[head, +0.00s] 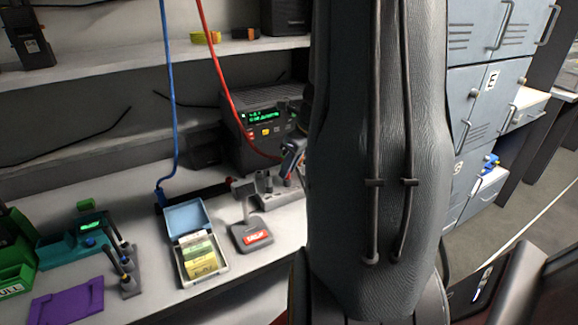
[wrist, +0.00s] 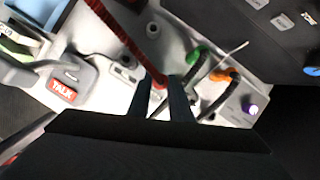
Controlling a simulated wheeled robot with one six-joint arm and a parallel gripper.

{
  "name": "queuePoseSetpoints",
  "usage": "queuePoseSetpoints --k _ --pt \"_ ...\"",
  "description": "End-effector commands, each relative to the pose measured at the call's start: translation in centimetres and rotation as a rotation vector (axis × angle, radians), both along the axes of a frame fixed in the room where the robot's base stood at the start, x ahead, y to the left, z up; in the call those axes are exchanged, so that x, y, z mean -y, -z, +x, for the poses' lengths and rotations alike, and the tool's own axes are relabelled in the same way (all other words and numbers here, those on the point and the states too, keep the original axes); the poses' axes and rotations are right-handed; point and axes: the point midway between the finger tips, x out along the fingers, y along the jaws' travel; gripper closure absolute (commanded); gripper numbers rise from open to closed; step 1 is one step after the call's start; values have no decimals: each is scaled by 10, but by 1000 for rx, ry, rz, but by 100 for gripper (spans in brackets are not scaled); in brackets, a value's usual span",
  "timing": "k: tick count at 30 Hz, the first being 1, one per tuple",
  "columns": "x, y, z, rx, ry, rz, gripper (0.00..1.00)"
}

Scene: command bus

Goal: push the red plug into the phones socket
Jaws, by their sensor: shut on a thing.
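In the wrist view my gripper (wrist: 159,84) is shut on the red plug (wrist: 157,80), of which only a small red part shows between the fingertips. A red cord (wrist: 120,38) runs from there to the upper left. The fingers are over a pale grey socket panel (wrist: 117,89). Bare round sockets (wrist: 152,30) show on the panel, but I cannot read which is the phones socket. The plug's tip is hidden, so I cannot tell whether it touches a socket. In the head view the red cord (head: 222,82) hangs down toward the panel, and my arm covers much of that area.
A green plug (wrist: 194,55) and an orange plug (wrist: 222,75) with dark cords stand close right of my fingers, near a purple knob (wrist: 251,109). A desk microphone with a TALK button (head: 257,237) is left of the panel. A card box (head: 190,216) and a radio (head: 238,130) are nearby.

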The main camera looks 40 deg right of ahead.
Motion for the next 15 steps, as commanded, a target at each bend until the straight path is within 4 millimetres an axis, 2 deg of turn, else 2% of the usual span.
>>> queuePoseSetpoints --k 15 --pt "0 3 0 0 2 1 96"
